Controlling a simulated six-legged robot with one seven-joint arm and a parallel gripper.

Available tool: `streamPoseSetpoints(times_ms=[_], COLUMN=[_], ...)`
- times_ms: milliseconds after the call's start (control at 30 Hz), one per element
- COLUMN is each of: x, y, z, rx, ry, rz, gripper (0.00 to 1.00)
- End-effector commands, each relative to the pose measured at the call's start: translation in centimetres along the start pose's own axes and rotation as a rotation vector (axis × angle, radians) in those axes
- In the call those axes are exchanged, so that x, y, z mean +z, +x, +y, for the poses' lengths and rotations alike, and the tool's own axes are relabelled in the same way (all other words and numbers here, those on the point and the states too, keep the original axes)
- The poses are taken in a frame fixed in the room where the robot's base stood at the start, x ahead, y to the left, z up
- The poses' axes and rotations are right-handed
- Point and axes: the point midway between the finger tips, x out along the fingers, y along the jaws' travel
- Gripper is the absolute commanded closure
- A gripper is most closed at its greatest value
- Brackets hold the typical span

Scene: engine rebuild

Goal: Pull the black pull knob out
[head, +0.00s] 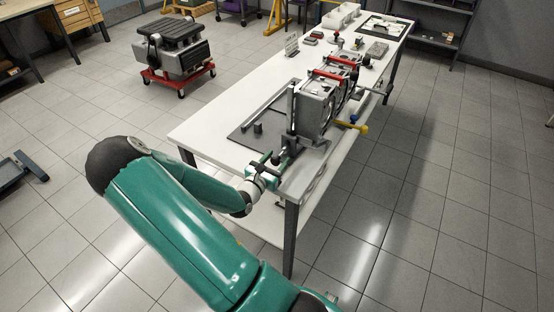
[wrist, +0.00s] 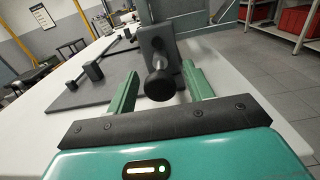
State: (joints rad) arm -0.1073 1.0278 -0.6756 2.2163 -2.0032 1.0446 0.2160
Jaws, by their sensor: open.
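The black pull knob (wrist: 160,86) is a round black ball on a short light shaft, coming out of a dark upright plate (wrist: 157,45) in the wrist view. My gripper (wrist: 158,88) is open, with one green finger to the left of the knob and the other to the right. Gaps show between the knob and both fingers. In the head view my gripper (head: 265,171) is at the near end of the white table, close to the fixture. The knob is too small there to tell apart clearly from the gripper.
The white table (head: 215,125) carries a grey engine block (head: 316,108) with red clamps and a yellow-ended handle (head: 357,127). A dark plate (wrist: 75,91) with small posts lies left of the knob. Floor is clear right of the table.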

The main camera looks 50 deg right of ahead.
Motion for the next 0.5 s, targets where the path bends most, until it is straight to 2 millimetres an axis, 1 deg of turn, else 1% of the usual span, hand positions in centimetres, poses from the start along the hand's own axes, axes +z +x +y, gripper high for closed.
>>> streamPoseSetpoints(times_ms=[167, 400, 500], x=[0.0, 0.0, 0.0], y=[-3.0, -8.4, -10.4], z=[0.1, 0.1, 0.1], rx=[0.003, 0.005, 0.004], ry=[0.000, -0.001, 0.000], rz=[0.002, 0.002, 0.002], gripper=[0.48, 0.48, 0.48])
